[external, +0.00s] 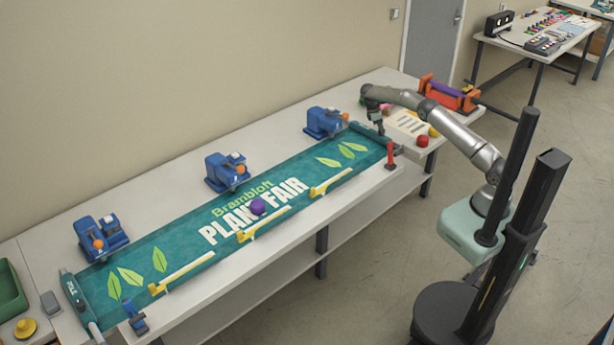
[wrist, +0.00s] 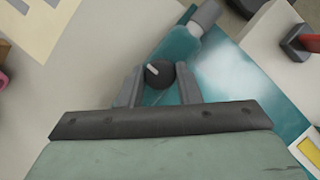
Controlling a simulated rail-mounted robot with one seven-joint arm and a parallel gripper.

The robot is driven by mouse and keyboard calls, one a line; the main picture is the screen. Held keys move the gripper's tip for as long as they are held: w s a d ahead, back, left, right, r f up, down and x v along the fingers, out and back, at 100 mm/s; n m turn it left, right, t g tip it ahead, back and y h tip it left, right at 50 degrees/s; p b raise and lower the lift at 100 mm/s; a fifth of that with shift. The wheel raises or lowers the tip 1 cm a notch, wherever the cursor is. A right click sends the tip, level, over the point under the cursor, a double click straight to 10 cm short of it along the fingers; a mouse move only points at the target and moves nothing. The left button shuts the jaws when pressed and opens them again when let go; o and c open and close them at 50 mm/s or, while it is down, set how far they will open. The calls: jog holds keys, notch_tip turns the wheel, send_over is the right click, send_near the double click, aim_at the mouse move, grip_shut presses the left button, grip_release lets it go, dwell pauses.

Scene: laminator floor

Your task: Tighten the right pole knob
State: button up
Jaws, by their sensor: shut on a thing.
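The right pole (wrist: 175,52) is a teal bar with a grey end, along the right end of the green Plant Fair banner (external: 285,190). Its knob (wrist: 158,73) is round and dark with a white pointer line, seen between my fingers in the wrist view. My gripper (wrist: 158,82) is shut on the knob, one finger on each side. In the external view my gripper (external: 380,128) is down at the banner's right end, and the knob is hidden there. The left pole (external: 75,295) lies at the banner's other end.
Blue clamps (external: 228,172) line the back edge of the banner. A red upright tool (external: 390,155) stands close to my gripper, and a red cylinder (external: 422,141) is to the right.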

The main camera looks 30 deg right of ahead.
jog(key=o, duration=1)
jog(key=shift+c, duration=0.2)
jog(key=shift+r, duration=0.3)
notch_tip(320, 180, up, 2)
jog(key=shift+r+b, duration=0.1)
jog(key=shift+b, duration=0.7)
jog(key=s+r+b, duration=0.5)
jog(key=s+r, duration=0.5)
jog(key=s, duration=0.4)
jog(key=shift+r, duration=0.1)
